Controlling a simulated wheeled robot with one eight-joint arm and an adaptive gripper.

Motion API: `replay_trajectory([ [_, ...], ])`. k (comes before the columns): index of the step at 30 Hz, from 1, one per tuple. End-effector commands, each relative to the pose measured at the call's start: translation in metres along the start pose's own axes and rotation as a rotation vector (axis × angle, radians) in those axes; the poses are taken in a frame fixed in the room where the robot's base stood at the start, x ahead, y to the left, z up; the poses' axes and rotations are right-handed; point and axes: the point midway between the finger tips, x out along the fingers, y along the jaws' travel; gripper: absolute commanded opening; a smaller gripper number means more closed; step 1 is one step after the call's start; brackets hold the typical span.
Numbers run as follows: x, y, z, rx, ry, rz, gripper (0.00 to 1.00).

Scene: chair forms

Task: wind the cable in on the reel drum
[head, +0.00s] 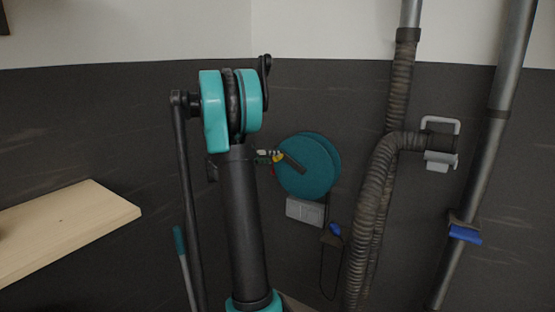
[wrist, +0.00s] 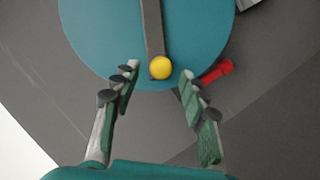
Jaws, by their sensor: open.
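The reel drum (head: 315,163) is a teal disc mounted on the dark wall; it fills the top of the wrist view (wrist: 95,35). A dark crank arm (wrist: 152,28) lies across its face and ends in a round yellow knob (wrist: 160,68). My gripper (wrist: 158,78) is open, with one finger on each side of the knob and a gap to both. In the head view my gripper (head: 266,158) is at the drum's left edge, partly behind my arm. A dark cable (head: 322,270) hangs in a loop below the drum.
A red piece (wrist: 216,71) sits by the drum's rim, close to the right finger. A grey box (head: 305,211) is under the drum. Ribbed hoses (head: 372,200) and a metal pipe (head: 487,150) run down the right. A wooden shelf (head: 70,220) juts in at left.

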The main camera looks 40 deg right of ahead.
Motion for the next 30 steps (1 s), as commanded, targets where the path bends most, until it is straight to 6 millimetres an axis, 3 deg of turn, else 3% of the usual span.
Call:
replay_trajectory([
  [3, 0.021, 0.001, 0.0, 0.001, -0.001, 0.002, 0.44],
  [9, 0.039, 0.0, 0.0, 0.0, 0.0, 0.0, 0.44],
  [20, 0.044, 0.0, 0.0, 0.0, 0.0, 0.0, 0.44],
  [30, 0.044, 0.0, 0.0, 0.0, 0.0, 0.0, 0.03],
])
